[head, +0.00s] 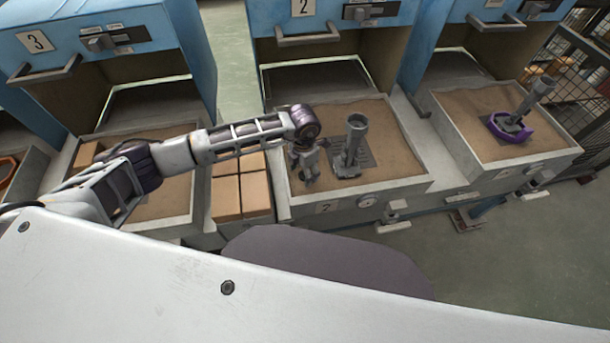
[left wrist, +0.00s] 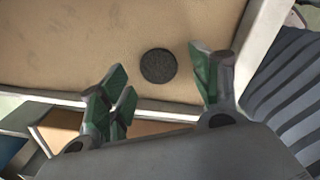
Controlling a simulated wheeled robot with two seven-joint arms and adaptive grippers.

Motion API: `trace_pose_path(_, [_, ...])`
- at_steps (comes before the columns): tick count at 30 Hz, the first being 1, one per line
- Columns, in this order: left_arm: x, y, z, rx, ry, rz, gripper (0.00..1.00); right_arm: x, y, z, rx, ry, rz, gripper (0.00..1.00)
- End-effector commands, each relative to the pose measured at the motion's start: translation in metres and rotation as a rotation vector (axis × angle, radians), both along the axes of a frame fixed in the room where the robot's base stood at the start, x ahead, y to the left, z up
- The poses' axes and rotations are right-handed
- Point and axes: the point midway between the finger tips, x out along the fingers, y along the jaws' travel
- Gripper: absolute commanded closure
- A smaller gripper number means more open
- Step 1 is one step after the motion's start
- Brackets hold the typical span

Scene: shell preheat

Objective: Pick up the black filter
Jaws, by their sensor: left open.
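The black filter (left wrist: 158,66) is a dark round disc lying on the sandy surface in the left wrist view. It is not visible in the head view, where my arm and gripper cover part of the sand bed. My left gripper (head: 305,177) hangs over the left part of the middle sand bed (head: 395,160). In the left wrist view, the green-padded fingers of my left gripper (left wrist: 161,74) are spread apart, with the filter showing between them and not held. My right gripper is not in view.
A grey cylindrical fixture (head: 353,140) stands on a dark grate just right of my left gripper. Brown boxes (head: 241,190) sit left of the bed. Another sand bed with a purple-ringed fixture (head: 512,125) is at right. Blue cabinets (head: 335,15) stand behind.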

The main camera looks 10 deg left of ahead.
Motion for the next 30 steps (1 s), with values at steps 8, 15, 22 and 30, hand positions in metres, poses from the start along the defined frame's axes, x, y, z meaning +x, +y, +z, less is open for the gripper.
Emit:
trace_pose_path(8, [0.000, 0.000, -0.015, 0.001, 0.000, -0.001, 0.37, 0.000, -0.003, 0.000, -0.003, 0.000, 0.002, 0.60])
trace_pose_path(15, [0.000, 0.000, -0.015, 0.001, 0.000, -0.001, 0.37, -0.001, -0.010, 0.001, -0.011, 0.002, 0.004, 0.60])
trace_pose_path(22, [0.000, 0.000, -0.015, 0.001, -0.001, 0.000, 0.47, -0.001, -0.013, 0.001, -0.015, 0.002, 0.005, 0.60])
trace_pose_path(30, [0.000, 0.000, -0.014, 0.001, -0.001, 0.000, 0.75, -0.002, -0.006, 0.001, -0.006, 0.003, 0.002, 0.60])
